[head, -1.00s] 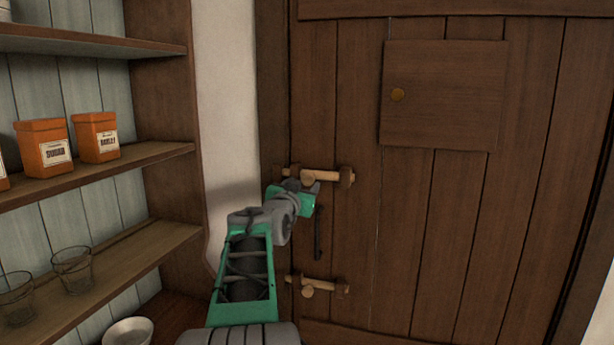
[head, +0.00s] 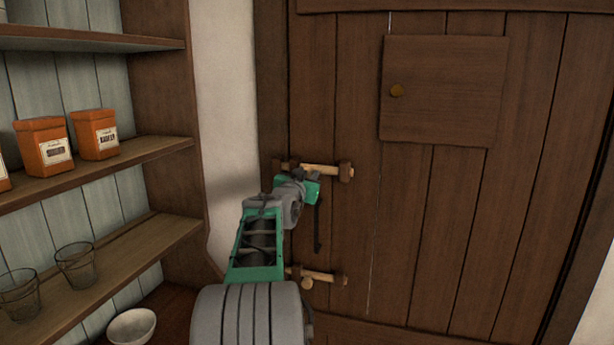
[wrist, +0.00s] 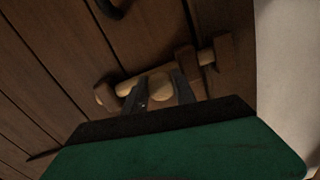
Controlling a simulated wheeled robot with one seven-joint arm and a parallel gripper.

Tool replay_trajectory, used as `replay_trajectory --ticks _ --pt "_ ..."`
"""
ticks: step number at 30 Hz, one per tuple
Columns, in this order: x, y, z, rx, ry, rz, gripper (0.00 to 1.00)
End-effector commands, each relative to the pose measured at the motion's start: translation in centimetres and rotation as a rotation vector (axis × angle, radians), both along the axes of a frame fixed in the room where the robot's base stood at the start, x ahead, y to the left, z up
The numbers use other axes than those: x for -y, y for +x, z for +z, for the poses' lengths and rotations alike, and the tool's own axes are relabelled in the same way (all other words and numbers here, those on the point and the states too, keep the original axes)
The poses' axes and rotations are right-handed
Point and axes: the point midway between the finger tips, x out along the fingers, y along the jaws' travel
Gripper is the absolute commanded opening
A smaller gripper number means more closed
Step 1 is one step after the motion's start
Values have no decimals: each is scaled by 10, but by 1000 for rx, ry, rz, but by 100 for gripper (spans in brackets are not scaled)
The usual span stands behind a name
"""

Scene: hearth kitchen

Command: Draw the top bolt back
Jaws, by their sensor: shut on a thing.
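The top bolt (head: 321,170) is a pale wooden rod in dark wooden brackets on the plank door. In the wrist view, which is turned about, the rod (wrist: 130,86) passes through the brackets, and a short pale length shows between the two at right, on the wall side. My gripper (head: 303,174) is at the bolt in the head view and hides its knob there. In the wrist view my gripper (wrist: 160,92) has one finger on each side of the round knob (wrist: 160,86), shut on it.
A lower bolt (head: 318,276) and a dark handle (head: 317,228) are on the same door. A small hatch (head: 450,92) with a round knob is higher up. Shelves with orange canisters (head: 43,143) and glasses (head: 76,265) stand close at left.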

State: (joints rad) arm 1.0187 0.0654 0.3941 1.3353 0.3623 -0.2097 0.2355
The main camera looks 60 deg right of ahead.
Motion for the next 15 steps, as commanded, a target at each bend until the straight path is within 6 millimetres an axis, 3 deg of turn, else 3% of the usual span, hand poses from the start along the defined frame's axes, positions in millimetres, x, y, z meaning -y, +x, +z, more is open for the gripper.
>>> replay_trajectory --ticks 7,15 --pt "0 1 0 0 0 1 0" --pt "0 1 0 0 0 2 0"
